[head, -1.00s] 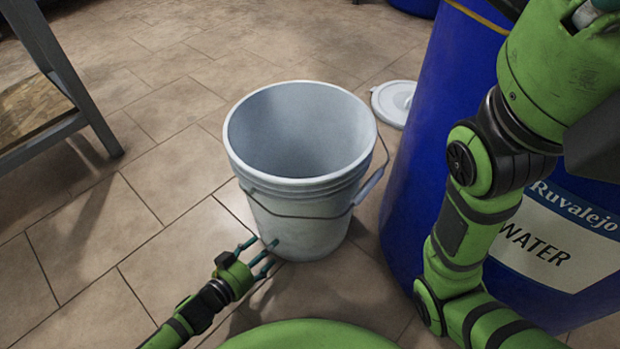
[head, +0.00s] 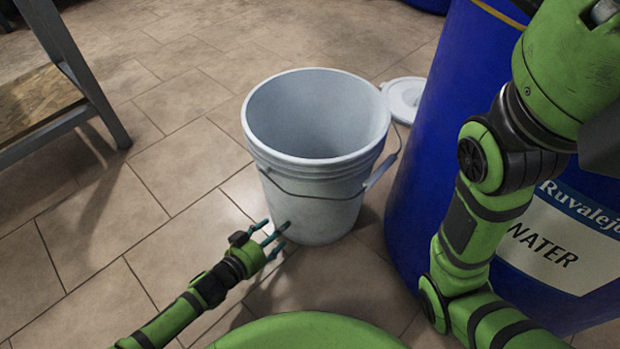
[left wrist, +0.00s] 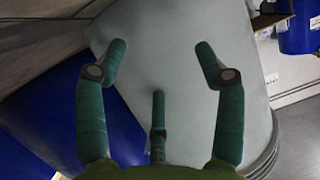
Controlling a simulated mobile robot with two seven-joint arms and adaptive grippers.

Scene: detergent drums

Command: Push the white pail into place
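The white pail (head: 318,128) stands upright and open on the tiled floor in the middle of the head view. Its wire handle hangs down along its near side, with a grip at the right. My left gripper (head: 277,233) is low at the pail's near left side, its fingers spread and empty, with the tips at or very near the wall. In the left wrist view the pail's wall (left wrist: 180,60) fills the space behind the open fingers (left wrist: 160,55). Whether all fingertips touch it, I cannot tell. My right arm comes down at the right; its gripper is out of view.
A large blue water drum (head: 440,150) stands close to the right of the pail. A white lid (head: 404,98) lies on the floor behind, between pail and drum. A metal-framed shelf (head: 85,85) stands at the left. Floor is clear left of the pail.

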